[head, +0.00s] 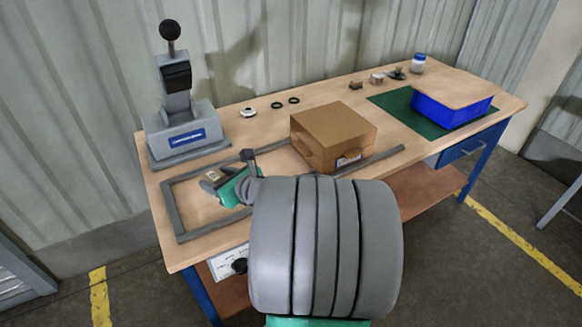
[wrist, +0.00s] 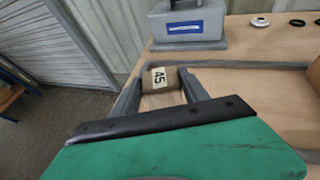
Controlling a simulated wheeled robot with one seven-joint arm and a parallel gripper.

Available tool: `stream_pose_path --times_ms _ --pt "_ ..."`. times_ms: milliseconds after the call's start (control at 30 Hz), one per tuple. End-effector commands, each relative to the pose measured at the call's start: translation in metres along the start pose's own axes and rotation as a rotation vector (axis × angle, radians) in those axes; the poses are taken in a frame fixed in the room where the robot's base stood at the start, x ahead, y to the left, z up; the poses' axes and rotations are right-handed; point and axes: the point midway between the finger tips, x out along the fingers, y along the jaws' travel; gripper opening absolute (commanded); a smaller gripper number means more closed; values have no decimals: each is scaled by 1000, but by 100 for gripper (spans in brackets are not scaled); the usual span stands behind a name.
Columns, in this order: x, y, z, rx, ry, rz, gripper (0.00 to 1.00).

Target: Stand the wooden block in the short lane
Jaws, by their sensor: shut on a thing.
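My gripper (head: 213,181) is over the left part of the table, above the area bounded by grey rails (head: 173,212). It is shut on the wooden block (head: 214,175). In the wrist view the block (wrist: 172,79) sits between the two grey fingers (wrist: 160,92), with a white label reading 45 facing the camera. My green gripper body hides much of the foreground there. The rails form a long outline on the table, closed at its left end. My arm covers part of the front rail. I cannot tell which part is the short lane, nor whether the block touches the table.
A grey lever press (head: 183,128) stands at the back left. Small rings (head: 277,105) lie behind the box. A blue bin (head: 452,110) stands on a green mat (head: 393,101) at the right, near a jar (head: 418,63).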

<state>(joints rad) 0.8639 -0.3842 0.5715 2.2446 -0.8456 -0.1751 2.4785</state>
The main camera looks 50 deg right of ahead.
Motion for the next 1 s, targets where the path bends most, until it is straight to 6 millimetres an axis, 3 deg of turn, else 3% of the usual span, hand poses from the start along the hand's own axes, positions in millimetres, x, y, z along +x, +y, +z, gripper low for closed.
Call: stream_pose_path --times_ms 33,200,333,467,567,867,1000 --pt "-14 -31 -1 16 -4 -53 9" --pt "-80 -112 -3 77 -2 -199 9" --pt "-124 -146 -7 112 -1 -278 9" --pt "-145 -160 -9 129 -1 -314 9" --pt "-138 -167 -11 134 0 -315 9" --pt "-58 -210 -19 133 1 -312 9" --pt "-27 -224 -42 137 2 -315 9"
